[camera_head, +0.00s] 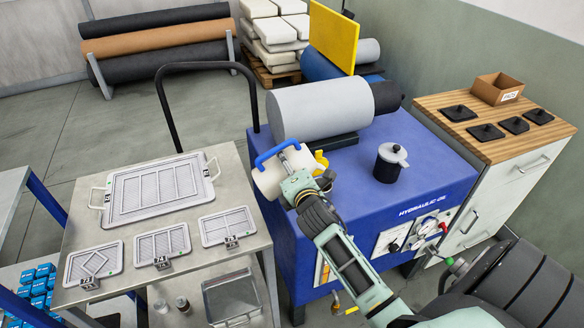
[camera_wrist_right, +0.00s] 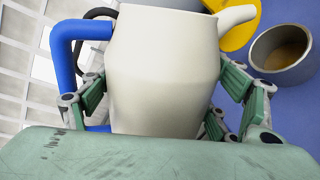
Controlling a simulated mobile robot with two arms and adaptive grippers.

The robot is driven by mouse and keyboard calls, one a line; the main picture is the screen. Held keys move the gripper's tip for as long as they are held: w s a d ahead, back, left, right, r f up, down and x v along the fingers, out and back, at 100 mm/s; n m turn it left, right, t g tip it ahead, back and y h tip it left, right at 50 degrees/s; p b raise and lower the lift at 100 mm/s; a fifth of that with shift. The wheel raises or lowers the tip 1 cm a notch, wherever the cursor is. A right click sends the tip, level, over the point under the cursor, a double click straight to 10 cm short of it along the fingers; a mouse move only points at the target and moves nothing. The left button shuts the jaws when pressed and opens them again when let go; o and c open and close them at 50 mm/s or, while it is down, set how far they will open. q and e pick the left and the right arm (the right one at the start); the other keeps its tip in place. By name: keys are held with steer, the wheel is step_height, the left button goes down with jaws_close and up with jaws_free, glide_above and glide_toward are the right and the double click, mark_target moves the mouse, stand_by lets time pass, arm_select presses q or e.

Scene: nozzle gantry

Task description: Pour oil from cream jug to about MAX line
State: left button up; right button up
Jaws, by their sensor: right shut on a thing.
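The cream jug (camera_head: 268,183) with a blue handle (camera_head: 276,153) is held above the blue hydraulic unit (camera_head: 350,190) and looks tilted. My right gripper (camera_head: 291,176) is shut on it. In the right wrist view, the jug (camera_wrist_right: 160,75) fills the middle between the fingers, and its spout points right. Beside the spout, apart from it, is an open grey cup-like neck (camera_wrist_right: 285,52) with brownish liquid inside. A yellow cap (camera_wrist_right: 240,32) is next to it. No stream of oil shows. I see no MAX line. My left gripper is out of view.
A dark pot with a grey lid (camera_head: 390,161) stands on the unit, right of the jug. A large grey cylinder (camera_head: 318,108) lies behind. A metal table (camera_head: 235,185) with filter screens is at left. A wood-topped cabinet (camera_head: 455,130) is at right.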

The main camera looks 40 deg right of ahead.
steer(key=shift+w+a+f+n+b, duration=0.1)
steer(key=shift+a+f+n+b, duration=0.1)
steer(key=shift+n+b, duration=0.1)
steer(key=shift+a+f+n+h+b, duration=0.1)
steer(key=shift+f+n+h+b, duration=0.2)
steer(key=shift+f+n+b, duration=0.25)
steer(key=shift+f, duration=0.1)
steer(key=shift+a+f+n+b, duration=0.1)
steer(key=shift+f+n+b, duration=0.25)
steer(key=shift+b, duration=0.2)
steer(key=shift+r, duration=0.1)
steer(key=shift+r+n+h+p, duration=0.3)
steer(key=shift+r+p, duration=0.2)
